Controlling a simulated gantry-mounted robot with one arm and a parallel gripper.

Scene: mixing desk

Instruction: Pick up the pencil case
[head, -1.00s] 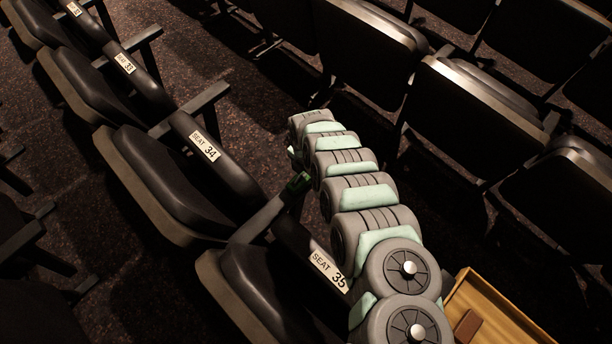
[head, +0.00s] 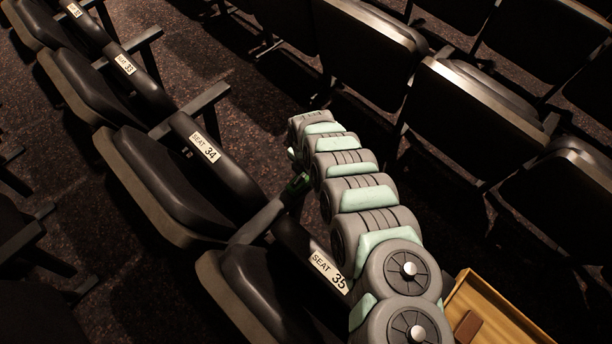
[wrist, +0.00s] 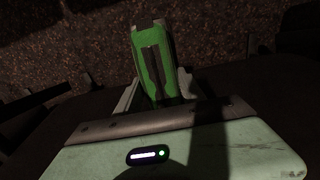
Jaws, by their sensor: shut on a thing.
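The pencil case (wrist: 146,62) looks like a green, upright-looking narrow shape with a dark stripe down its middle in the wrist view. My gripper (wrist: 157,90) is shut on its near end, with a pale finger showing on either side. The case's far end points away from me, over dark speckled carpet. My gripper is mostly hidden behind my arm there.
Rows of dark theatre seats fill the place; a seat labelled 34 (head: 165,180) and one labelled 35 (head: 262,285) stand left of my arm. More seats (head: 370,50) stand beyond. A yellow wooden tray (head: 515,318) with a brown block (head: 467,326) is at lower right.

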